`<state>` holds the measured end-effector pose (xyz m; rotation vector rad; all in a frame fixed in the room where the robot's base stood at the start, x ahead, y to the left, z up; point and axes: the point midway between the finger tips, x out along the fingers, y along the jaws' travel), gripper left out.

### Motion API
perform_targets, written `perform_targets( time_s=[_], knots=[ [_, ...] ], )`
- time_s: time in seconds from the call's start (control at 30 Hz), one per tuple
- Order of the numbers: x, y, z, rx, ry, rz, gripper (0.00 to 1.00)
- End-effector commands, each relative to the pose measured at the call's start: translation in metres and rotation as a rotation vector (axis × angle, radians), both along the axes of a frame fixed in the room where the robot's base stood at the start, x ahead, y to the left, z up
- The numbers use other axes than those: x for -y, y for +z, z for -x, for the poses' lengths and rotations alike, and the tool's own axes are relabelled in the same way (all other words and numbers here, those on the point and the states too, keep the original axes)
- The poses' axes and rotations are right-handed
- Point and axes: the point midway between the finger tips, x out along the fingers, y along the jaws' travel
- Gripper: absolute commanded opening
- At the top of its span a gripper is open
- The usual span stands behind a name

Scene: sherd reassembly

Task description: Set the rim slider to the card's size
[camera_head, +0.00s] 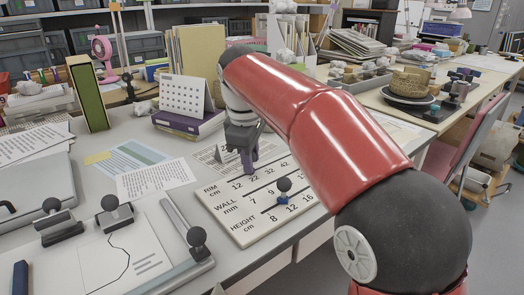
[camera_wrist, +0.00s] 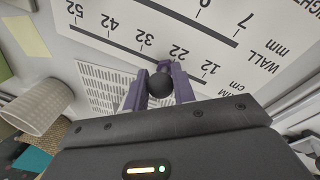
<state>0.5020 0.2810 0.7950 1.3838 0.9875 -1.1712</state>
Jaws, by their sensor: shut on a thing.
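The white slider board (camera_head: 237,224) lies on the table with printed rows RIM cm, WALL mm and HEIGHT cm. My gripper (camera_head: 246,160) is at its far edge, over the rim row. In the wrist view my purple fingers (camera_wrist: 158,88) are shut on the black ball knob (camera_wrist: 159,84) of the rim slider, beside the line near the 22 mark. Another dark knob (camera_head: 284,184) stands on a blue base between the wall and height rows. A printed card (camera_head: 212,156) lies behind the board, partly hidden by my gripper; its size is unreadable.
A tent calendar (camera_head: 184,95) stands on a purple book (camera_head: 188,124) behind the board. Printed sheets (camera_head: 154,178) lie to its left. A metal bar with a ball knob (camera_head: 196,236) and a drawing sheet (camera_head: 118,258) are at front left. The table edge runs close right of the board.

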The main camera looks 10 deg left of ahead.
Motion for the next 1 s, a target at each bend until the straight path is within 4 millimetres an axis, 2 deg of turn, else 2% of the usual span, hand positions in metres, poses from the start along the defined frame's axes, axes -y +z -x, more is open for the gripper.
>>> perform_targets(
  time_s=[0.1,0.33,0.37,0.5,0.8,0.87,1.0],
  knots=[
    [-0.005,0.001,0.006,0.002,0.002,0.0,0.0],
    [-0.005,0.001,0.005,0.002,0.001,-0.001,0.0],
    [-0.005,0.001,0.005,0.002,0.001,-0.001,0.3],
    [-0.005,0.001,0.005,0.002,0.001,-0.001,0.46],
    [-0.005,0.003,0.005,0.002,0.001,-0.001,0.46],
    [-0.005,0.008,0.006,0.002,0.001,-0.001,0.46],
    [-0.006,0.031,0.01,0.005,0.001,-0.003,0.46]
  ],
)
